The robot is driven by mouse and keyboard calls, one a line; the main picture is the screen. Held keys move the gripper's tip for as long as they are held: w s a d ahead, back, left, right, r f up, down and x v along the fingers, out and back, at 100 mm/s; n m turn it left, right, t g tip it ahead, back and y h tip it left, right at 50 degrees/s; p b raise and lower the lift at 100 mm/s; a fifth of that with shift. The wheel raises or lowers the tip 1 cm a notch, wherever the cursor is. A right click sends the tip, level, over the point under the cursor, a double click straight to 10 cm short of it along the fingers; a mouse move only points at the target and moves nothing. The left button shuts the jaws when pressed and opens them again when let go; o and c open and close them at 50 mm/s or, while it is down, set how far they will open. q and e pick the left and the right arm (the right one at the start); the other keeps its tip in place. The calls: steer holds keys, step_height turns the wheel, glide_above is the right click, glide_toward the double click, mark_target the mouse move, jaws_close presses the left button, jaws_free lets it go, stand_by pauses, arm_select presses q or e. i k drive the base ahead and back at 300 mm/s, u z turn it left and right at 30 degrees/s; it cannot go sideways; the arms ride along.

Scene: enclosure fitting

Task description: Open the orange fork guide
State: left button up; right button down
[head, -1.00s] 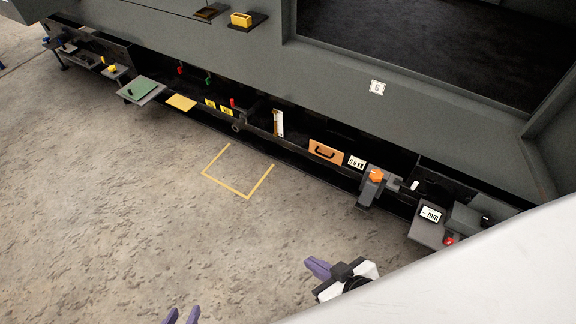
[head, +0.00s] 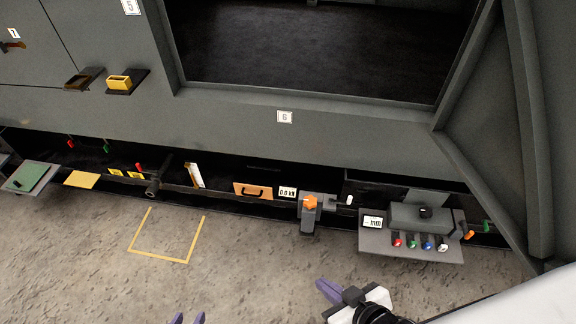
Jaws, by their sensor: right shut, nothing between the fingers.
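Several orange parts show in the head view, and I cannot tell for sure which is the fork guide. An orange knob (head: 309,202) sits on a grey block with a small white-tipped lever at its right. A small orange lever (head: 470,235) stands at the far right. My right gripper (head: 327,289) is shut and empty, below the knob and apart from it.
A grey panel box (head: 410,243) with several coloured buttons stands right of the knob. A green plate (head: 27,178) and a yellow plate (head: 80,179) stick out at left. A yellow outline (head: 160,258) marks the floor. The floor before the ledge is clear.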

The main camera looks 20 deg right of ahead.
mark_target(252, 195)
steer(key=z, duration=0.25)
steer(key=i, duration=0.85)
steer(key=u, duration=0.65)
steer(key=i, duration=0.5)
steer(key=u, duration=0.4)
